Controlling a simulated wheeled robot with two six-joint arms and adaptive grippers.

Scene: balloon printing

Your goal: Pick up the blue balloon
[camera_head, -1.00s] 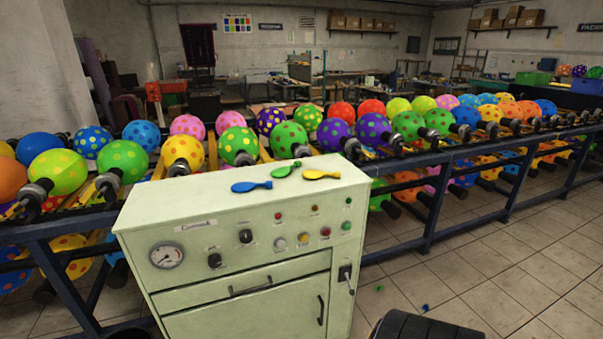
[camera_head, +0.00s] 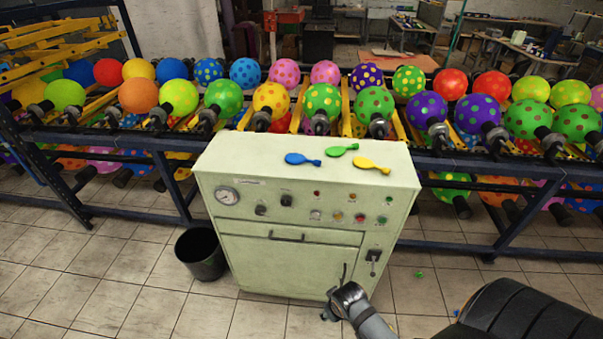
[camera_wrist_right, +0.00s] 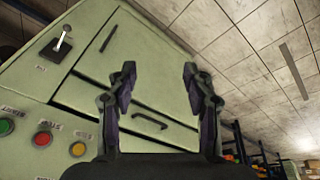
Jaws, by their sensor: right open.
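The blue balloon (camera_head: 301,159) lies flat and uninflated on top of the pale green machine cabinet (camera_head: 230,165), left of a green balloon (camera_head: 341,150) and a yellow balloon (camera_head: 371,165). My right gripper (camera_head: 328,314) is low in front of the cabinet's lower right side in the head view, well below the balloons. In the right wrist view my right gripper (camera_wrist_right: 158,85) has its two fingers spread apart with nothing between them. The cabinet front with drawers and buttons (camera_wrist_right: 42,139) shows beyond it. My left gripper is not in view.
A rack (camera_head: 105,140) of inflated, mostly spotted balloons runs behind and beside the cabinet. A black bin (camera_head: 201,255) stands on the floor left of the cabinet. A lever (camera_head: 373,256) sticks out of the cabinet front. Open tiled floor (camera_head: 90,290) lies in front.

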